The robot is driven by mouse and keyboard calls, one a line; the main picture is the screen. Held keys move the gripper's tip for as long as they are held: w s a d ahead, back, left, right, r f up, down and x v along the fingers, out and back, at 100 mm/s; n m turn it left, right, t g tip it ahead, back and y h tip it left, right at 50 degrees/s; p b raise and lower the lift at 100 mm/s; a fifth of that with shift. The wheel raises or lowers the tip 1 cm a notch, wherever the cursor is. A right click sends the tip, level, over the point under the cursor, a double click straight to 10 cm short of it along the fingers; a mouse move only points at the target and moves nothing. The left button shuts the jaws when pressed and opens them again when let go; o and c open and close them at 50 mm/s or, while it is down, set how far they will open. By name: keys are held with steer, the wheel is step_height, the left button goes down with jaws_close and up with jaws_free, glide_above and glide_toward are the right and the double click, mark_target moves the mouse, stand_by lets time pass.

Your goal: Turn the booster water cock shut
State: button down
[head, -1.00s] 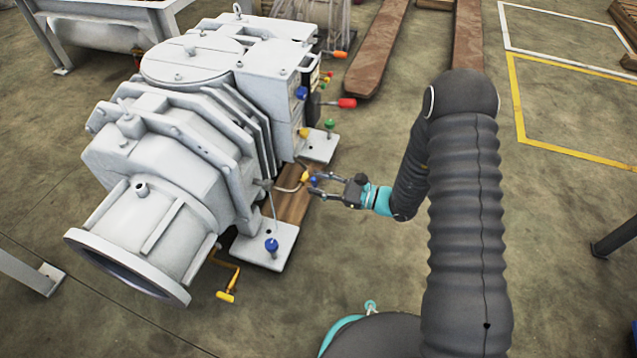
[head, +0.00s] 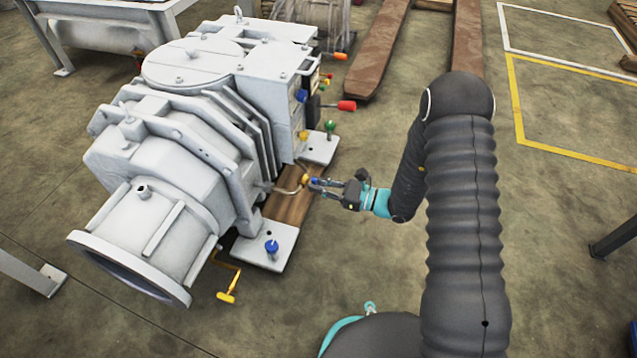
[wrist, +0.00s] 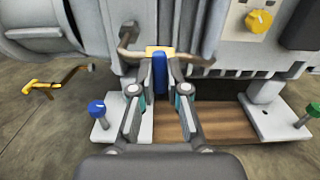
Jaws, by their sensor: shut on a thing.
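The fingertips hide part of the handle.
The white vacuum pump (head: 165,150) stands close on the left. Its base has a blue knob (wrist: 97,108), a green knob (wrist: 312,109) and a wooden beam (wrist: 210,122). A yellow crank (head: 228,290) hangs at the front.

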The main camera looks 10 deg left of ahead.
steer(key=shift+m, duration=0.5)
steer(key=c, duration=1.2)
jaws_free()
steer(key=shift+o, duration=0.2)
steer(key=shift+d, duration=0.15)
steer(key=d, duration=1.1)
steer(key=shift+s+d, duration=0.35)
steer(key=shift+s, duration=0.1)
